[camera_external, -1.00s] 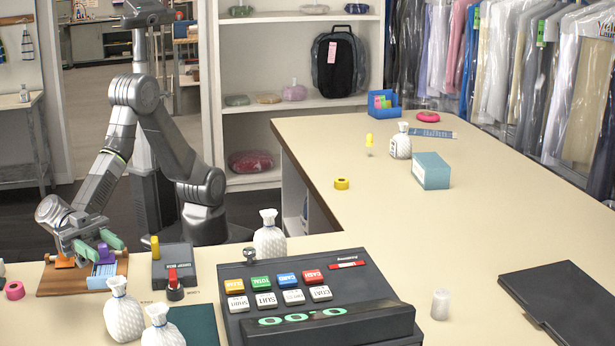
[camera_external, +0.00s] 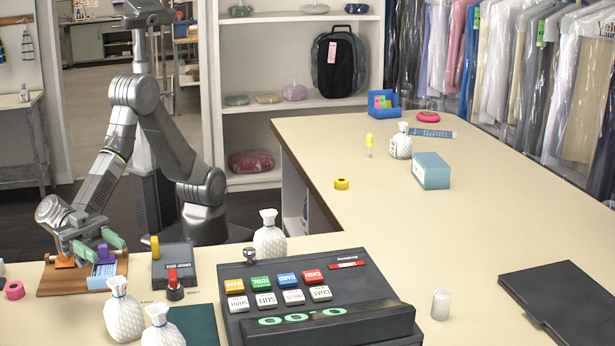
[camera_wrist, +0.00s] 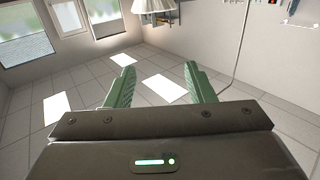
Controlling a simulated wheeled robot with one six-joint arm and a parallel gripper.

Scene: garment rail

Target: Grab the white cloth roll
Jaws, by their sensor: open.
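A small white roll (camera_external: 441,304), upright and cylindrical, stands on the front counter to the right of the cash register; I take it to be the white cloth roll. My gripper (camera_external: 100,246) is far away at the left end of the counter, over or close to a wooden board. Its green fingers are spread apart. In the wrist view my gripper (camera_wrist: 157,88) is open with nothing between the fingers, and the roll is not in that view.
The cash register (camera_external: 300,292) and several white textured bottles (camera_external: 270,241) lie between my gripper and the roll. A purple item (camera_external: 102,251) and blue box (camera_external: 101,277) are by the gripper. A black folder (camera_external: 570,300) lies right of the roll. The counter around the roll is clear.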

